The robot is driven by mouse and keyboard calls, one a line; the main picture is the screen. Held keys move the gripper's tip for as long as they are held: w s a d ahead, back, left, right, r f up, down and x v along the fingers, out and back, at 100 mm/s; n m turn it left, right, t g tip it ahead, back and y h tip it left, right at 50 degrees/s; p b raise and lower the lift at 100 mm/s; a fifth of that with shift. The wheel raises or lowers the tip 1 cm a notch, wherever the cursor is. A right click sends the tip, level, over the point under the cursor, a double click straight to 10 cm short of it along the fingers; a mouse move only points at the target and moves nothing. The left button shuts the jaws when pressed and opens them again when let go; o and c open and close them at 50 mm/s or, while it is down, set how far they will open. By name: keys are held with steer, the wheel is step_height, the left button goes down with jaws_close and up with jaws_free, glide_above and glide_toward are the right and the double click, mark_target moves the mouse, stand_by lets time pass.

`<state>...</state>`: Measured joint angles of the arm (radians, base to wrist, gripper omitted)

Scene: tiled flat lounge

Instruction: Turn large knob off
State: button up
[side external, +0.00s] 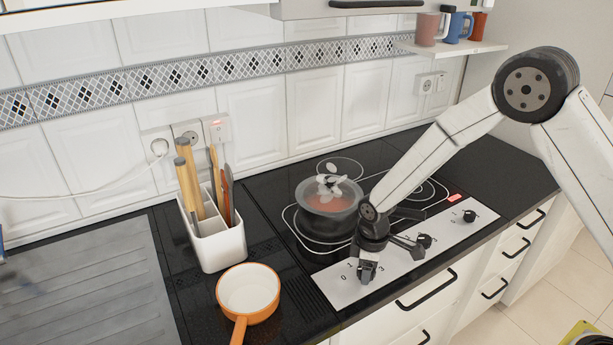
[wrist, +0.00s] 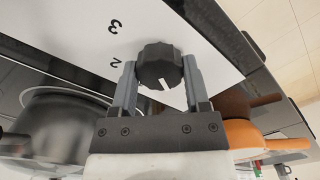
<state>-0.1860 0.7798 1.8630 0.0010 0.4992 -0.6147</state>
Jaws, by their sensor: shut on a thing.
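The large knob (wrist: 158,62) is dark and many-sided, on a white control panel (wrist: 90,25). My gripper (wrist: 160,72) has one finger on each side of the knob and is shut on it. A white pointer line on the knob's face points down toward my gripper's palm in the wrist view. The printed numbers 2 and 3 show left of the knob there. In the side view my gripper (side external: 367,271) is at the panel's near-left end and mostly hides the knob, with a 0 printed to its left.
Two other knobs (side external: 424,241) (side external: 470,216) sit farther right on the panel. A steaming grey pot (side external: 328,222) stands on the black hob behind my gripper. An orange saucepan (side external: 248,293) and a white utensil holder (side external: 218,245) stand to the left.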

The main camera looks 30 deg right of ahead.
steer(key=o, duration=1.3)
steer(key=shift+r, duration=3.95)
steer(key=shift+s+d+r, duration=0.25)
steer(key=shift+s+d, duration=0.05)
steer(key=s+d+r+m+t, duration=0.1)
steer(key=s+d+m, duration=0.1)
steer(key=s+m, duration=0.1)
steer(key=s+d+r+m, duration=0.2)
steer(key=s+d+m, duration=0.1)
steer(key=s, duration=0.3)
steer(key=s+d+r+m+t, duration=0.1)
steer(key=s+d+r+m, duration=0.1)
steer(key=s+m, duration=0.1)
steer(key=shift+s+d+t, duration=0.2)
steer(key=shift+s+t, duration=0.1)
steer(key=shift+s, duration=0.6)
